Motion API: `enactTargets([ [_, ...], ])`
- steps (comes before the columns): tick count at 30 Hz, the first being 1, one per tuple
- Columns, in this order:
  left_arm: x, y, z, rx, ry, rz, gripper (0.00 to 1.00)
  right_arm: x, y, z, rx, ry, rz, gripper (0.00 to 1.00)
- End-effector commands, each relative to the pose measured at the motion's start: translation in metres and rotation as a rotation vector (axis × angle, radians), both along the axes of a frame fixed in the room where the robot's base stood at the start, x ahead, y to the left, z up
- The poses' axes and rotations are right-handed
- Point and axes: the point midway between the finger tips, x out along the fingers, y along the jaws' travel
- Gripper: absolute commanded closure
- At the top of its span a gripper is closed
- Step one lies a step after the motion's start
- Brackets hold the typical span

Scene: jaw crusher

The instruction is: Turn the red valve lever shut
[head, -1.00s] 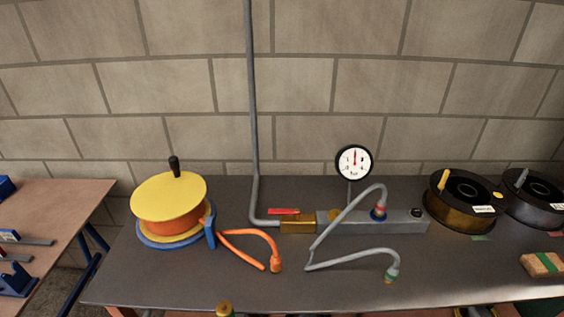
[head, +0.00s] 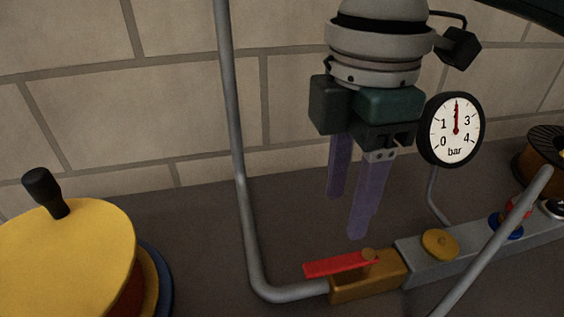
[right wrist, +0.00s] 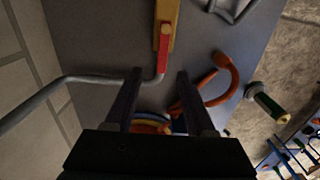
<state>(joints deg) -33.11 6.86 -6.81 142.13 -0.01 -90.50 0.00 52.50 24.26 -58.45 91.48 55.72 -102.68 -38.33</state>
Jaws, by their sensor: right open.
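The red valve lever (head: 330,266) sits on top of the brass valve body (head: 368,285) and lies roughly in line with the pipe. Its pivot is at the right end. My right gripper (head: 347,217) is open and empty, pointing down above and behind the lever, apart from it. In the right wrist view the red lever (right wrist: 163,52) lies between and just beyond the two fingertips (right wrist: 160,72), with the brass body (right wrist: 170,15) beyond it. My left gripper is not in view.
A grey pipe (head: 240,180) rises up the wall left of the valve. A pressure gauge (head: 455,129) stands to the right, above the grey manifold (head: 420,255). A yellow-topped reel (head: 65,255) stands at the left.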

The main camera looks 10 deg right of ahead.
Motion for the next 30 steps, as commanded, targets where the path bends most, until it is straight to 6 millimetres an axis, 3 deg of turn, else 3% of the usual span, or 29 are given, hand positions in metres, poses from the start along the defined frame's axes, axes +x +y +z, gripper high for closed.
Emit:
enactTargets([
  [13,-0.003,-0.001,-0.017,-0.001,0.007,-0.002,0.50,-0.001,0.000,-0.079,0.001,0.001,-0.001,0.45],
  [18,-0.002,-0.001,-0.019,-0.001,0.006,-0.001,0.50,0.000,0.001,-0.089,0.001,-0.002,-0.001,0.45],
  [26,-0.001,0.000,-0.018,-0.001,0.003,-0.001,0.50,0.000,0.001,-0.090,0.002,-0.003,-0.001,0.45],
  [30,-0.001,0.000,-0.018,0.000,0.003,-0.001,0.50,0.000,0.001,-0.090,0.002,-0.003,-0.001,0.61],
])
